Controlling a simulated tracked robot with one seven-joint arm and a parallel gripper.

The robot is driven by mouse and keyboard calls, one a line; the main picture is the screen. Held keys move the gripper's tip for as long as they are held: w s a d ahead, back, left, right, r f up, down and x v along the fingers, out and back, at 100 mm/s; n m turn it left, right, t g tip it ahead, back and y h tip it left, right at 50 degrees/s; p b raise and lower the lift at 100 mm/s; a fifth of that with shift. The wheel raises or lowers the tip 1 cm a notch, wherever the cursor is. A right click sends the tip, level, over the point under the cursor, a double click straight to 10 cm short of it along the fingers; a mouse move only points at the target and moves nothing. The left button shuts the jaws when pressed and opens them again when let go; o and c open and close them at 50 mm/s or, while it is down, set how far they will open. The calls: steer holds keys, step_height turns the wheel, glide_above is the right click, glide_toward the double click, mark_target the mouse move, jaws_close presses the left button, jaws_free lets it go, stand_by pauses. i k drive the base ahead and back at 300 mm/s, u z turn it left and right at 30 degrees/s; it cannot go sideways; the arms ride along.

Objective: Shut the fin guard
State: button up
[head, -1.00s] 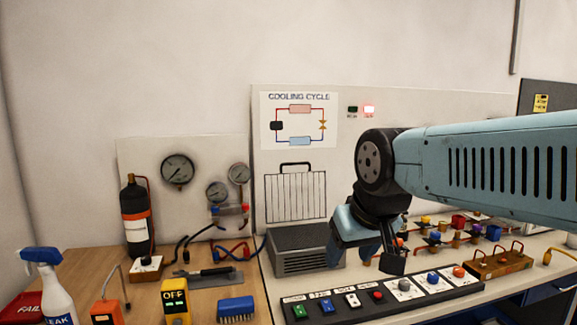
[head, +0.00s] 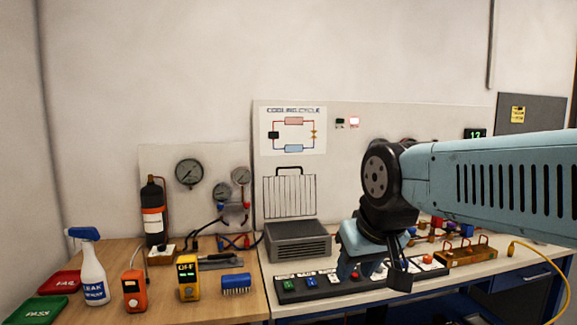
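The fin guard (head: 289,197) is a wire grille with a dark handle on top. It stands upright against the white back panel, behind and above a grey louvred box (head: 298,243). The guard appears raised, with the box's top uncovered. My gripper (head: 372,274) points down to the right of the box, over the black switch strip, apart from the guard. Its fingers are partly seen from the side and overlap the strip, so whether they are open or shut is unclear. Nothing is clearly seen held in it.
A black strip of coloured buttons (head: 340,284) runs in front of the box. A yellow meter (head: 188,279), blue brush (head: 236,284), orange device (head: 134,291) and spray bottle (head: 92,268) stand at left. A brass block (head: 466,257) with copper loops lies at right.

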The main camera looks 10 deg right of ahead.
mark_target(290, 191)
steer(key=z, duration=0.4)
steer(key=i, duration=1.25)
steer(key=u, duration=0.35)
